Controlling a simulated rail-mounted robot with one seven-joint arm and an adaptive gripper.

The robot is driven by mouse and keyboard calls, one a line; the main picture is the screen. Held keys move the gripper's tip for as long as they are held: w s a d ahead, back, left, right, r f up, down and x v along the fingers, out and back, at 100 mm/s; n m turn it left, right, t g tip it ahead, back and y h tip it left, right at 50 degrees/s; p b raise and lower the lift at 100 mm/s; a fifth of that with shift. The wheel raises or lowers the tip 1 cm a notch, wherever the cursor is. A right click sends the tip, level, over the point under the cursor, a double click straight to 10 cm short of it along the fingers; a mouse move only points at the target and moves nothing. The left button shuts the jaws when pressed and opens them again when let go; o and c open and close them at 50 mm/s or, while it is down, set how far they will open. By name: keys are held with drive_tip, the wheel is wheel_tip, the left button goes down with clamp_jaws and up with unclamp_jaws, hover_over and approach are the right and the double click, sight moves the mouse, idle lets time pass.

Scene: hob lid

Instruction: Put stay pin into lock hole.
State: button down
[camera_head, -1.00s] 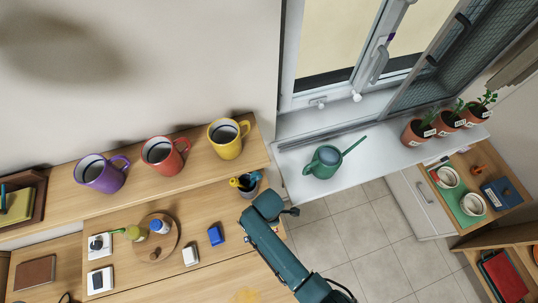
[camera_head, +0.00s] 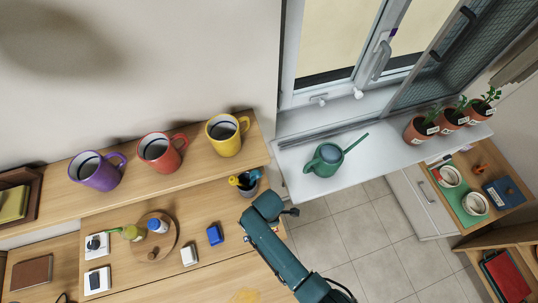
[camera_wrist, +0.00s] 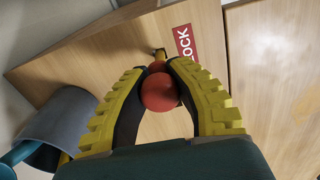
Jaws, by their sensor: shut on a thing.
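In the wrist view my gripper (camera_wrist: 158,72) is shut, its yellow ribbed fingers closed around a stay pin (camera_wrist: 160,92) with a round red head. A second red part shows between the fingertips, and a small brass-coloured piece (camera_wrist: 160,53) lies just beyond them. I cannot tell if that piece belongs to the pin or to the wooden face. A red label reading LOCK (camera_wrist: 184,42) is on the wooden face, right of the fingertips. The lock hole cannot be made out. In the head view my arm hides the gripper's grip.
A grey cup (camera_wrist: 62,120) stands close on the left in the wrist view. In the head view, several mugs, including a yellow one (camera_head: 226,134), stand on the shelf. A green watering can (camera_head: 324,160) sits on the white sill. A round wooden tray (camera_head: 150,256) lies left of my arm.

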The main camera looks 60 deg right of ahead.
drive_tip(key=shift+f+b, duration=1.7)
drive_tip(key=shift+f, duration=0.65)
drive_tip(key=c, duration=1)
unclamp_jaws()
drive_tip(key=shift+o, duration=0.2)
wheel_tip(320, 180, up, 12)
drive_tip(key=shift+r, duration=0.1)
